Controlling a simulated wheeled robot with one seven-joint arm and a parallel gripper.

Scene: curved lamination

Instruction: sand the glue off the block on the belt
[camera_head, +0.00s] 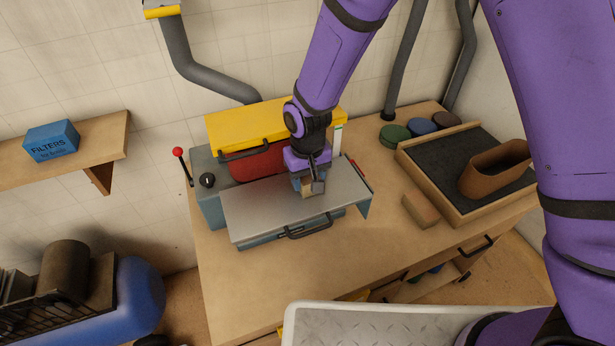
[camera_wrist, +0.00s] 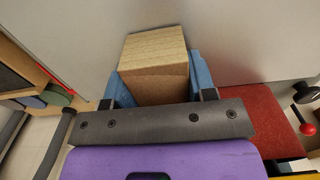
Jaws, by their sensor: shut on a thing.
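One face of the block looks darker and browner; I cannot tell whether that is glue. The red belt (camera_head: 262,162) lies behind the metal table, partly hidden by the yellow guard and my arm. In the wrist view the belt (camera_wrist: 262,118) is to the right of the block, apart from it.
A yellow hood (camera_head: 245,124) stands above the belt. A red-knobbed lever (camera_head: 178,152) is at the left. A dark-lined tray (camera_head: 425,160) holds a curved brown piece (camera_head: 495,168). A loose wooden block (camera_head: 421,210) lies before it. The bench front is clear.

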